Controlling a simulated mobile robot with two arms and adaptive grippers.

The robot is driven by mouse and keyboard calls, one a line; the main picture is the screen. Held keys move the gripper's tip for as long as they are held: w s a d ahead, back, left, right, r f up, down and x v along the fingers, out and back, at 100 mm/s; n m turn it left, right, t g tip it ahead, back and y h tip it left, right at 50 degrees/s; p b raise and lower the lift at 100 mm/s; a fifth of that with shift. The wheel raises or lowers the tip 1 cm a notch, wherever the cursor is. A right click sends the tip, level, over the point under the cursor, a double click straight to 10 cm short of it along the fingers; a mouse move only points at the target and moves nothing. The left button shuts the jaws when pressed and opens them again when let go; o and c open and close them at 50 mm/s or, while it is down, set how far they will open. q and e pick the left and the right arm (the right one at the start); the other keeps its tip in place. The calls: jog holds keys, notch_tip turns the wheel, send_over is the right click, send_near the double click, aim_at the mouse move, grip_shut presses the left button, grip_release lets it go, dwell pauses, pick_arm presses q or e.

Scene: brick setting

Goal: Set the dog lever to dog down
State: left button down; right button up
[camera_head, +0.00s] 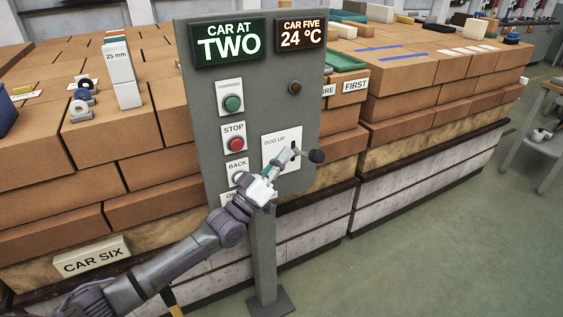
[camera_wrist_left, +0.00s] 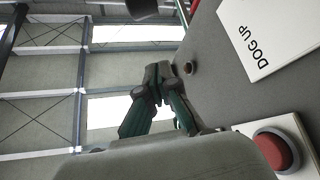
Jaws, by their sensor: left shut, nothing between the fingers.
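The dog lever's dark round knob (camera_head: 316,156) sticks out on a short stem at the right of a white plate (camera_head: 270,150) marked DOG UP, on a grey control panel (camera_head: 207,110). The stem points to the right and slightly down. My left gripper (camera_head: 288,154) is shut and empty, in front of the plate, just left of the knob; contact cannot be told. In the left wrist view, the shut fingers (camera_wrist_left: 158,82) show beside the panel, with the plate (camera_wrist_left: 275,32) at upper right. A dark rounded end (camera_wrist_left: 142,8), probably the knob, is cut off at the top. My right gripper is not in view.
The panel's red STOP button (camera_head: 236,144) and green button (camera_head: 233,103) sit left of the plate. A brown lamp (camera_head: 295,87) is above it. A brick bench (camera_head: 150,170) stands behind the panel. Open green floor (camera_head: 420,250) lies to the right.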

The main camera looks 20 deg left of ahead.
pick_arm(q)
jog(key=w+d+p, duration=0.1)
jog(key=w+d, duration=0.3)
jog(key=w, duration=0.1)
jog(key=shift+f, duration=0.15)
jog(key=shift+f, duration=0.1)
dwell(0.3)
